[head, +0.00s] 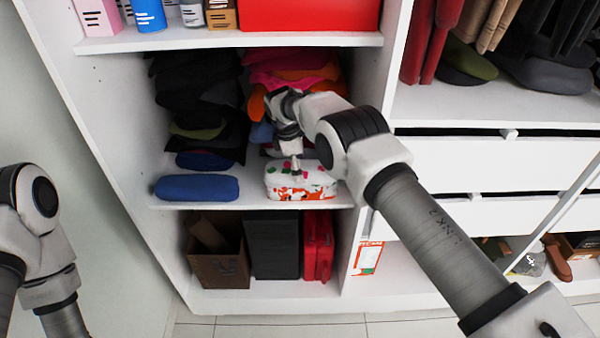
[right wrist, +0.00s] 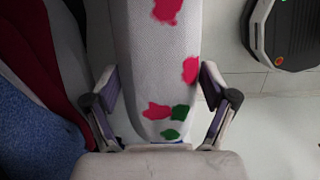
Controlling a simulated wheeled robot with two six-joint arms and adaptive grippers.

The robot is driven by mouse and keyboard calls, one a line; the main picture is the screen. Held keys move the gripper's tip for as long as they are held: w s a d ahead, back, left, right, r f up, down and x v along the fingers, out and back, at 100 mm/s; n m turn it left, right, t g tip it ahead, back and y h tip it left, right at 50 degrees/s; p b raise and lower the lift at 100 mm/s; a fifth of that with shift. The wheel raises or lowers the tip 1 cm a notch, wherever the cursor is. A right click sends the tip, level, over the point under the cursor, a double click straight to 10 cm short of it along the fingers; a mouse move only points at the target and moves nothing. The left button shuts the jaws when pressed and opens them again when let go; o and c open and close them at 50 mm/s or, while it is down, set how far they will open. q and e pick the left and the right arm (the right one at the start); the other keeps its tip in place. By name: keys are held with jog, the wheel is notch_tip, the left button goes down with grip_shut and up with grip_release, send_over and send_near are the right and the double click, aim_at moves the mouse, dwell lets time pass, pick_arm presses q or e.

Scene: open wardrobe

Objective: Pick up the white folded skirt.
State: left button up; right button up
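The white folded skirt (head: 301,188), with red, orange and green patches, lies at the front of the middle shelf in the head view. In the right wrist view the skirt (right wrist: 160,60) runs between the two fingers. My right gripper (head: 294,166) is at the skirt in the head view, partly hidden by its own wrist. In the right wrist view my right gripper (right wrist: 160,88) is open, one finger on each side of the cloth. The fingertips are close to its sides; I cannot tell if they touch. My left gripper is out of view.
A blue folded cloth (head: 197,188) lies left of the skirt. Dark stacked clothes (head: 200,100) and bright stacked clothes (head: 297,68) stand behind. The shelf edge (head: 250,204) runs below, above a brown box (head: 217,255) and a red case (head: 319,247). A divider (head: 375,80) stands to the right.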

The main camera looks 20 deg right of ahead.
jog(key=shift+o, duration=1.2)
jog(key=shift+c, duration=1.2)
jog(key=shift+r+p, duration=2.05)
jog(key=shift+r, duration=1.45)
jog(key=shift+w, duration=0.1)
